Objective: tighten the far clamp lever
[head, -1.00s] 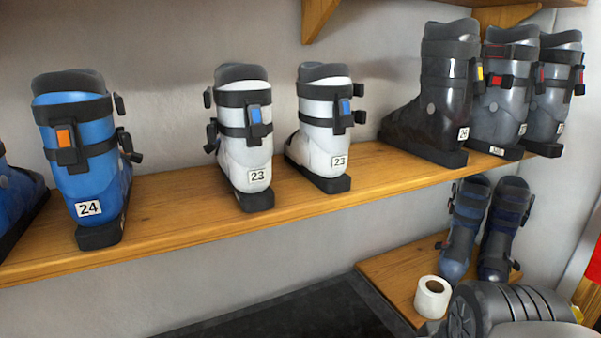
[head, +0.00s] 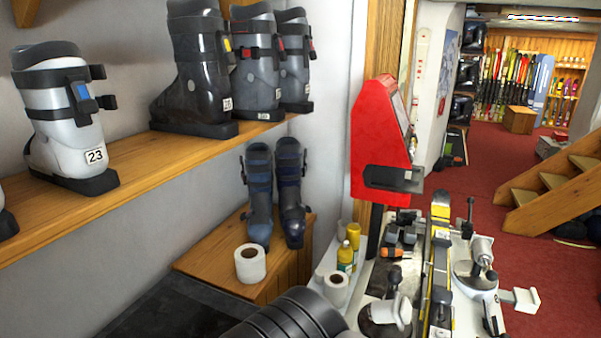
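The binding bench (head: 375,275) is at the lower right of the head view. A yellow and black ski (head: 440,262) lies along it, pointing away from me. Beside the ski's far part, a dark lever (head: 469,212) with a knob stands roughly upright; it looks like the far clamp lever. Its clamp jaws are too small to make out. Another dark lever (head: 490,318) shows nearer, at the bottom edge. My gripper is not in view; only a dark ribbed part of my arm shows at the bottom.
A red machine (head: 382,145) rises behind the bench's left side. Bottles (head: 346,255), paper rolls (head: 250,263) and an orange-handled tool (head: 393,253) stand or lie nearby. The boot shelf (head: 150,160) runs along the left wall. Red carpet (head: 540,260) is open right of the bench.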

